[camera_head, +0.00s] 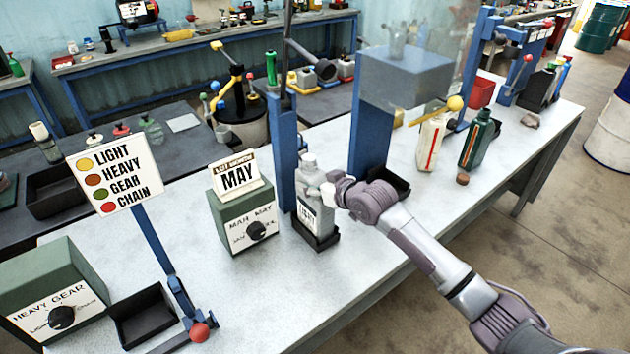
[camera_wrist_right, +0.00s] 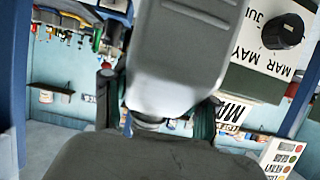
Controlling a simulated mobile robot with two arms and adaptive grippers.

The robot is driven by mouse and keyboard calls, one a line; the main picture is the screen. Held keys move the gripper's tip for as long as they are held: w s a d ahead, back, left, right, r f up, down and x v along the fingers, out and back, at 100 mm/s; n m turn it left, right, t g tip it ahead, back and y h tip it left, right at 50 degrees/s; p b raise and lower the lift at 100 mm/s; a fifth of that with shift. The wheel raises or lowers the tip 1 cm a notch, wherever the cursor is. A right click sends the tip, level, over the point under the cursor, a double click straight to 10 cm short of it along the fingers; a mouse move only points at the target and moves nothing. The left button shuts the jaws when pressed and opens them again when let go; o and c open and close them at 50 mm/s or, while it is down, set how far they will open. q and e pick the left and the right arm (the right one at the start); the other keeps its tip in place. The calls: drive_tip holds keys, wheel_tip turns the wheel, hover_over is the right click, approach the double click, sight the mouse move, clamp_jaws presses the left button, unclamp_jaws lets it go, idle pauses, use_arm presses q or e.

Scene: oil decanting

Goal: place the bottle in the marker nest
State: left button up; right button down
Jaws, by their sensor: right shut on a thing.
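A grey bottle (camera_head: 312,212) with a "LIGHT" label stands about upright in or just over a small black tray (camera_head: 318,243) beside the blue post. I cannot tell whether its base rests on the tray floor. My right gripper (camera_head: 327,194) is shut on the bottle from the right, around its upper body. In the right wrist view the grey bottle (camera_wrist_right: 180,60) fills the upper middle, close to the camera and upside down. I cannot tell which thing is the marker nest. My left gripper is not in view.
A green box with a dial and a MAY card (camera_head: 240,215) stands close left of the bottle. Blue posts (camera_head: 284,150) rise behind it. A white bottle (camera_head: 430,142) and a green bottle (camera_head: 477,140) stand farther right. Another black tray (camera_head: 145,315) is at front left.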

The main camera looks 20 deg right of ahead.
drive_tip(key=shift+r, duration=0.1)
drive_tip(key=shift+c, duration=1.6)
unclamp_jaws()
drive_tip(key=shift+f, duration=0.2)
drive_tip(key=shift+s, duration=0.1)
drive_tip(key=shift+r, duration=0.1)
drive_tip(key=b+v, duration=0.2)
drive_tip(key=v, duration=1)
drive_tip(key=shift+a, duration=0.1)
